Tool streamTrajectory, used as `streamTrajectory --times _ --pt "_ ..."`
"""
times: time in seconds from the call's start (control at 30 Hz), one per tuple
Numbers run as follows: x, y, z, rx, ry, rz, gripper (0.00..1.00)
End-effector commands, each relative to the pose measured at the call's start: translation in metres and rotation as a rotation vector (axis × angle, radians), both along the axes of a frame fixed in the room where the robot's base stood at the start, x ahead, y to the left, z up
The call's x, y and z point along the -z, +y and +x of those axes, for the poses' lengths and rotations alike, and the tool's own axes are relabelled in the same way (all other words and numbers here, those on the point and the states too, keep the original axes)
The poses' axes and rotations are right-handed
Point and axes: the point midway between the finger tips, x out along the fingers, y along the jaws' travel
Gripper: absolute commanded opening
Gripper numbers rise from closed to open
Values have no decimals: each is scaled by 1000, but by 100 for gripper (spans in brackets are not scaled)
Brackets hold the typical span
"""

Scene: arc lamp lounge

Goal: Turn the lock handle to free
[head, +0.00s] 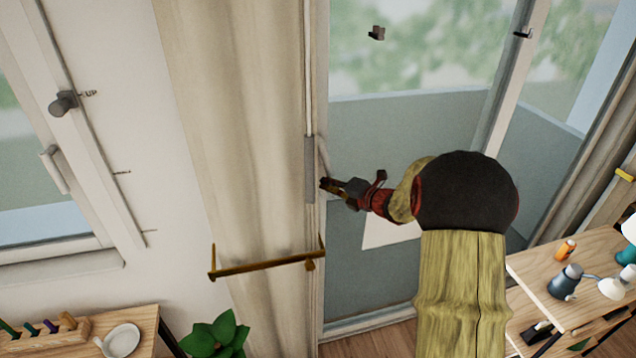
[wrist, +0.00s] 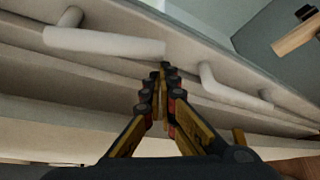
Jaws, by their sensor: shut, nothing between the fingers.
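My gripper (head: 326,186) is shut and empty at the near edge of the glass door, its fingertips beside the door frame. In the wrist view the closed fingertips (wrist: 165,68) point between two light grey handles, a thick bar handle (wrist: 105,42) to the left and a thinner bent one (wrist: 232,93) to the right. Whether the tips touch either is unclear. In the head view a pale handle (head: 323,158) shows just above my gripper, partly hidden. I cannot tell which is the lock handle or its setting.
A beige curtain (head: 235,120) hangs left of the door, with a brass bar (head: 265,265) before it. A window at left has a dark knob (head: 64,103) and a grey handle (head: 53,168). A wooden shelf (head: 590,250) stands at right, a plant (head: 215,337) below.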

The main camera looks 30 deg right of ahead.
Motion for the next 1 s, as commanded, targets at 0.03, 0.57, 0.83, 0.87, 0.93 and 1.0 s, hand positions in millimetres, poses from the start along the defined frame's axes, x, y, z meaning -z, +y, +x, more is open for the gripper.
streamTrajectory --times 0.03,0.57,0.83,0.87,0.93,1.0 --pt "-6 -8 -1 2 10 -45 0" --pt "-26 -59 -16 1 149 -531 0" --pt "-47 -78 -21 1 219 -777 0" --pt "-50 -79 -21 0 226 -804 0" --pt "-55 -84 -23 1 245 -863 0" --pt "-61 -87 -24 0 262 -922 0"
